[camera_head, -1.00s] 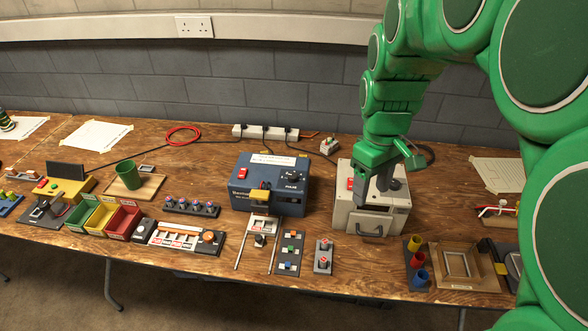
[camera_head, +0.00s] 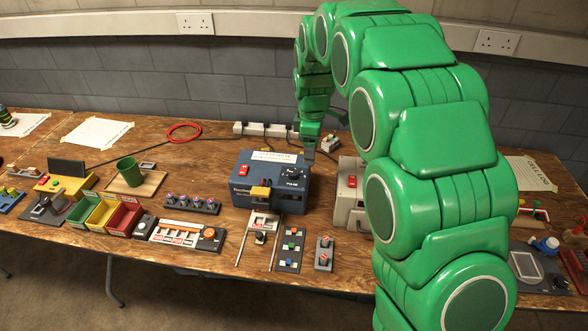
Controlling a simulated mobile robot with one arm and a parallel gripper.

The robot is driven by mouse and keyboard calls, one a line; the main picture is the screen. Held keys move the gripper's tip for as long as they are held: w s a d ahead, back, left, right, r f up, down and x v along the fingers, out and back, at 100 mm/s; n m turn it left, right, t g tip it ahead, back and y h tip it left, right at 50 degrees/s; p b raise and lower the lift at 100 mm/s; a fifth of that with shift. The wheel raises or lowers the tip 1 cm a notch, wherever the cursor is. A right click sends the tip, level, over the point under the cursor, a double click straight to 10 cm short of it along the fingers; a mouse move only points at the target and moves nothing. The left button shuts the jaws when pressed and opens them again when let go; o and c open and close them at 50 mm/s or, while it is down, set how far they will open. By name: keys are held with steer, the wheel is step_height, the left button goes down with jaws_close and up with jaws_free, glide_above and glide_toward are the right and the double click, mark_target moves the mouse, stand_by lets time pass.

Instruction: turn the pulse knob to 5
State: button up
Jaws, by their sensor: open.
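The pulse knob (camera_head: 291,174) is a dark round knob on the sloped top of the blue box (camera_head: 261,204), above a "PULSE" label. The numbers around it are too small to read. My gripper (camera_head: 309,156) points down just behind and to the right of the knob, at the box's back right edge. It looks apart from the knob. My gripper is open, though its fingers are small and partly blurred into the arm here.
A red switch (camera_head: 243,170) and a yellow part (camera_head: 260,192) are on the same blue box. A pale box (camera_head: 347,195) stands to the right, partly hidden by my arm. A power strip (camera_head: 262,130) lies behind. Small panels and coloured bins (camera_head: 103,212) fill the table's left front.

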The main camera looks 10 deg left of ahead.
mark_target(294, 172)
steer(key=w+a+f+n, duration=0.1)
steer(key=w+a+f, duration=0.1)
steer(key=a+f, duration=0.1)
steer(key=w+a+f+n, duration=0.1)
steer(key=w+a, duration=0.1)
steer(key=shift+w+a+f+n, duration=0.1)
steer(key=shift+a+f+n, duration=0.1)
steer(key=shift+n, duration=0.1)
steer(key=shift+f, duration=3.75)
steer(key=c, duration=1)
steer(key=shift+c, duration=0.2)
